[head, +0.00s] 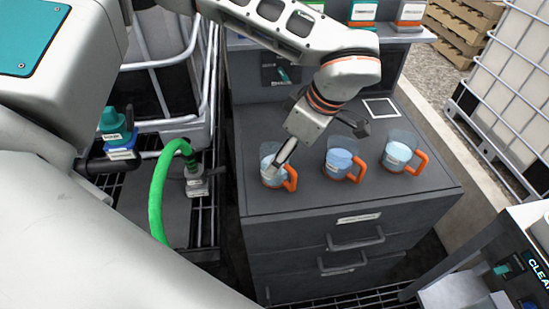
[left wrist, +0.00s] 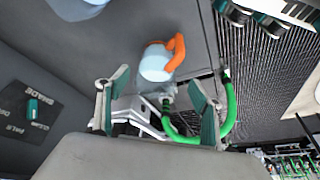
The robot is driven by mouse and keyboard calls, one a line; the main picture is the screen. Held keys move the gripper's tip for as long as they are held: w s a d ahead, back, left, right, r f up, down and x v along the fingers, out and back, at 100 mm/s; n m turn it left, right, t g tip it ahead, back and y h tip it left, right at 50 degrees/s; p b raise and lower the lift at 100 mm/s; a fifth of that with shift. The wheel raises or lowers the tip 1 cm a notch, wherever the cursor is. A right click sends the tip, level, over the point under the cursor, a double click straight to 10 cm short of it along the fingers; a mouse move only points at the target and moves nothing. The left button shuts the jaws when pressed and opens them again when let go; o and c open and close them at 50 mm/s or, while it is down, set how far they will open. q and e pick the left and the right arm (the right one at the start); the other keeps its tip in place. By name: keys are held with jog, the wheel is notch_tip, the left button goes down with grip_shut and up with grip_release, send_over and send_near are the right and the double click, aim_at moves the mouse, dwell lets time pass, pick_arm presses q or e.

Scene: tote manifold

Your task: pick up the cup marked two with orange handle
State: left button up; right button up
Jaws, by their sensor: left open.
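Three clear cups with pale blue contents and orange handles stand upright in a row on the dark cabinet top: a left cup (head: 270,172), a middle cup (head: 337,163) and a right cup (head: 397,156). Their markings are too small to read, so I cannot tell which is marked two. My left gripper (head: 283,158) is at the left cup, overlapping its upper right side near the handle. In the left wrist view my left gripper (left wrist: 157,97) is open and empty, with one cup (left wrist: 156,64) ahead of its fingertips. My right gripper is not in view.
The cabinet (head: 300,203) has drawers with handles in front. A green hose (head: 157,190) and a valve (head: 196,180) lie to its left, beside a caged tote (head: 160,65). A shelf with small boxes (head: 363,12) is behind. Another caged tote (head: 510,90) is at right.

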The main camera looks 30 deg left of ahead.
pick_arm(q)
jog(key=x, duration=0.3)
jog(key=a+x, duration=0.1)
jog(key=x, duration=0.2)
jog(key=shift+w, duration=0.2)
jog(key=shift+a+f, duration=0.3)
jog(key=shift+f, duration=0.35)
jog(key=shift+w, duration=0.1)
jog(key=c, duration=1.4)
